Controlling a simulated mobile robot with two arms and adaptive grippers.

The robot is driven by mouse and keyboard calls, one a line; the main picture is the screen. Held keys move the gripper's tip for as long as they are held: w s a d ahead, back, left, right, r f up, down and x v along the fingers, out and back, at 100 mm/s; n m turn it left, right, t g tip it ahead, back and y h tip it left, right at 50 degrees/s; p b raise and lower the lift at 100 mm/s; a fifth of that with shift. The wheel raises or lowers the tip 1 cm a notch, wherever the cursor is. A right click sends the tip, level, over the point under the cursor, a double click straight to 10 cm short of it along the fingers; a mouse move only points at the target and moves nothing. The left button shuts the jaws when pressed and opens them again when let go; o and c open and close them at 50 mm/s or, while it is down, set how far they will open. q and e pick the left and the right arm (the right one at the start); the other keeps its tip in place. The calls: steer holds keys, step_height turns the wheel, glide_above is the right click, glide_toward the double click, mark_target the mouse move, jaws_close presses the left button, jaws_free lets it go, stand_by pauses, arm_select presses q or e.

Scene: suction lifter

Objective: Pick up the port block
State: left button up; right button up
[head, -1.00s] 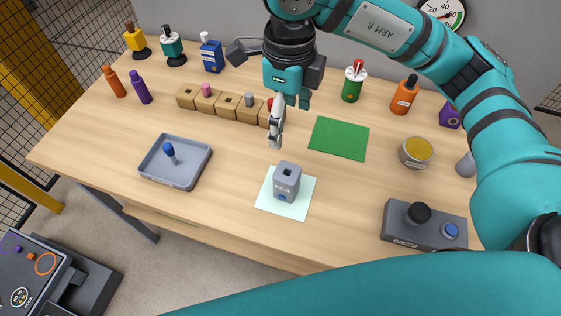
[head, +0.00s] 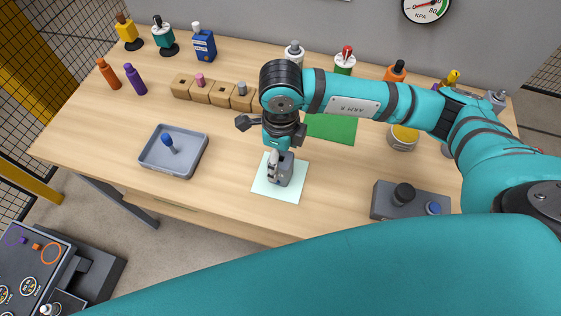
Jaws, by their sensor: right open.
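The port block (head: 287,174), a small grey block, stands on a pale square mat (head: 264,190) near the table's front middle. My right gripper (head: 279,166) reaches down over it from above. Its jaws are open. One pale finger shows at the block's left side; the other finger is hard to make out. The gripper covers the block's top, and I cannot tell whether the finger touches it. My left gripper is not in view.
A grey tray (head: 186,173) holding a blue-topped peg (head: 168,144) is to the left. Wooden blocks (head: 201,92) stand in a row behind. A green mat (head: 335,129) and yellow-topped tin (head: 403,137) are behind right. A grey control box (head: 384,206) is at front right.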

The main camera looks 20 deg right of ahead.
steer(key=shift+f, duration=0.95)
steer(key=c, duration=1.4)
steer(key=shift+o, duration=0.2)
steer(key=shift+r, duration=0.1)
